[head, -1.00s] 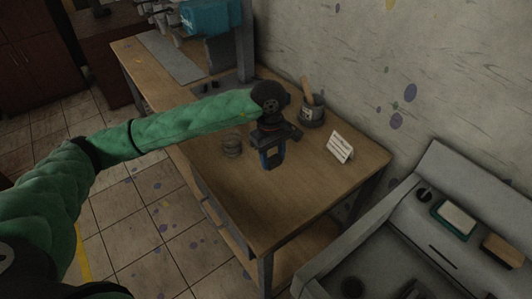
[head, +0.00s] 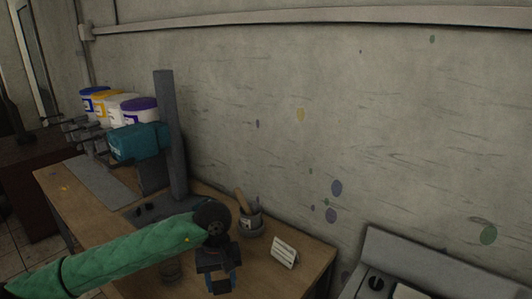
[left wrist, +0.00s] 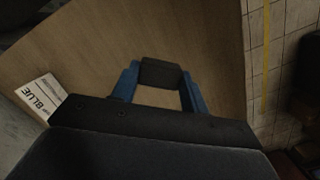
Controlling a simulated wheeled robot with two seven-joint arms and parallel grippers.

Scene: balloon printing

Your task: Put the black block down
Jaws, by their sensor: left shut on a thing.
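My left gripper (head: 222,283) hangs over the wooden table (head: 312,257), pointing down, in front of the cup with a wooden handle (head: 250,222). In the left wrist view its two blue fingers are shut on the black block (left wrist: 161,73), which sits between the fingertips. The wooden tabletop shows below the block; I cannot tell whether the block touches it. A white card (head: 284,252) stands to the right of the gripper. The card also shows in the left wrist view (left wrist: 42,97), reading "BLUE". My right gripper is not in view.
A teal machine (head: 138,143) with a grey column (head: 171,135) stands at the table's far end, with several paint buckets (head: 123,108) behind. A grey unit (head: 415,265) is at the right.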

